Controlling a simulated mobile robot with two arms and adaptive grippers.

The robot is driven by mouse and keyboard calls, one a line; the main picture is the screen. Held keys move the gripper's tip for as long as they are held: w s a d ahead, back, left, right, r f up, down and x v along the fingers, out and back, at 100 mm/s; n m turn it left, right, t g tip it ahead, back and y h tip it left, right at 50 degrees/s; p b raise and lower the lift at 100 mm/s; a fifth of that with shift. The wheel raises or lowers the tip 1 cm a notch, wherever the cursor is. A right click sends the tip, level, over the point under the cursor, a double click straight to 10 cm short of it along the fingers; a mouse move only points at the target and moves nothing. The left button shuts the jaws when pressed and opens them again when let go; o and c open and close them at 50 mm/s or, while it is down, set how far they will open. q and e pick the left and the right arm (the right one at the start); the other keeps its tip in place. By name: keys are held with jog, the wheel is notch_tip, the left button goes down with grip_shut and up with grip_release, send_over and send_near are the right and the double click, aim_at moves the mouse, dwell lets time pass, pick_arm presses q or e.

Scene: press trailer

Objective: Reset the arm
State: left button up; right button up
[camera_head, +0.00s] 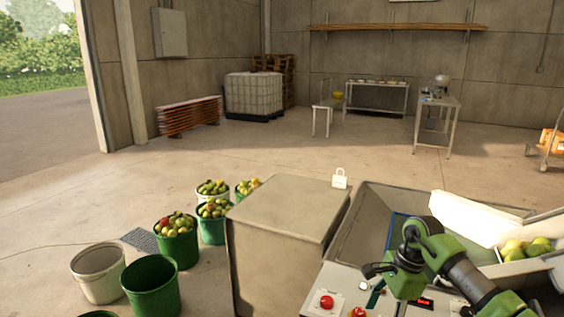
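My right arm (465,272), green with dark grey joints, comes in from the lower right and is folded over the control panel of the machine. A red button (326,302) sits on the panel to the left of the gripper, and a second red button (358,313) shows at the bottom edge. My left arm and gripper are not in view.
A large grey box (285,215) stands left of the machine, with a white padlock-shaped thing (340,180) by its corner. Green buckets of fruit (177,248) and an empty green bucket (150,290) stand further left. Fruit (525,248) lies at the right.

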jog(key=s+a+f+m+t+y, duration=0.1)
jog(key=a+f+m+t+y, duration=0.1)
jog(key=a+f+m+y, duration=0.45)
jog(key=a+f+m+t+y, duration=0.2)
jog(key=a+f+m+y, duration=0.2)
jog(key=a+m, duration=0.5)
notch_tip(320, 180, down, 9)
jog(key=d+m+t+h, duration=0.1)
jog(key=m+t+h, duration=0.1)
jog(key=m+t, duration=0.6)
jog(key=s+d+f+m+g+h, duration=0.2)
jog(key=s+d+f+m+h, duration=0.3)
jog(key=s+f+m, duration=0.6)
jog(key=s+d+f+m+g+h, duration=0.1)
jog(key=s+d+f+m+h, duration=0.3)
jog(key=s+d+f+m, duration=0.6)
jog(key=s+f+m+g, duration=0.2)
jog(key=s+f, duration=0.2)
jog(key=s, duration=0.6)
jog(key=s+f+m+g+h, duration=0.1)
jog(key=s+f+m+g, duration=0.2)
jog(key=s, duration=0.7)
jog(key=s+f+m+g+h, duration=0.1)
jog(key=s+f+m+g, duration=0.1)
jog(key=s+f, duration=0.4)
jog(key=s+m, duration=0.1)
jog(key=s, duration=0.3)
jog(key=shift+s+a+f+g, duration=0.15)
jog(key=shift+a+f+g, duration=0.15)
jog(key=shift+a+g, duration=0.1)
